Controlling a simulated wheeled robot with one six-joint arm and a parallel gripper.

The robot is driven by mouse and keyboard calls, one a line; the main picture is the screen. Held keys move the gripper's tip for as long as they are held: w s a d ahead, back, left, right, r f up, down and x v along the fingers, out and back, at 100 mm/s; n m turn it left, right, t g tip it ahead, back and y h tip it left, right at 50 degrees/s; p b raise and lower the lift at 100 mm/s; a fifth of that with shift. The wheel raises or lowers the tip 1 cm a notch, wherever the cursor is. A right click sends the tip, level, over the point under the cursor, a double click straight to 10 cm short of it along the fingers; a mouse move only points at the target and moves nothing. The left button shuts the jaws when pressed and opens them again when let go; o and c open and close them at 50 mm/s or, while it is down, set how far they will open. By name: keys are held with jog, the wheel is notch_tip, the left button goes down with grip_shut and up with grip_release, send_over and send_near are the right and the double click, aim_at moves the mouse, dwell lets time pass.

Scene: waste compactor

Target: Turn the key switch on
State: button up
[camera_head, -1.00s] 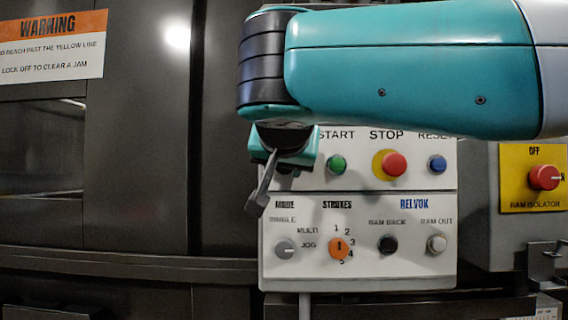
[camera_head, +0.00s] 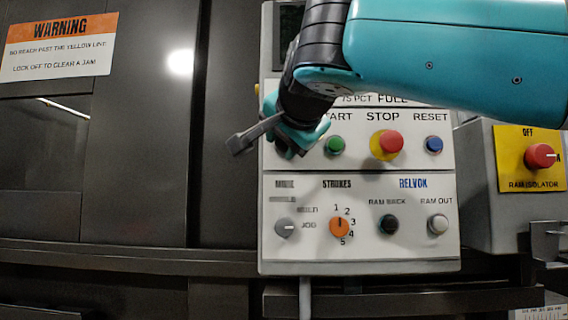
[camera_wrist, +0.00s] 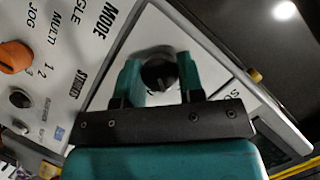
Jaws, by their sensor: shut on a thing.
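In the wrist view the key switch (camera_wrist: 159,70) is a dark round knob on a pale ring, on the white panel beyond the MODE lettering. The two teal fingers of my gripper (camera_wrist: 158,80) stand on either side of the dark knob and are shut on it. In the head view my gripper (camera_head: 285,135) is at the panel's upper left, left of the green START button, and it hides the key switch. I cannot read the switch's position marks.
The panel holds the green START button (camera_head: 334,145), red STOP button (camera_head: 391,141), blue RESET button (camera_head: 433,144), grey MODE knob (camera_head: 285,228) and orange STROKES knob (camera_head: 340,226). The red ram isolator (camera_head: 540,156) is at right. A dark machine wall fills the left.

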jog(key=shift+f+m+t+y+b, duration=0.1)
jog(key=shift+m+t+y+b, duration=0.25)
jog(key=shift+m+b, duration=0.8)
jog(key=shift+f+m+t+y+b, duration=0.15)
jog(key=shift+m+y+b, duration=0.5)
jog(key=shift+b, duration=0.85)
jog(key=shift+r, duration=0.1)
jog(key=o, duration=0.9)
jog(key=shift+v, duration=8.7)
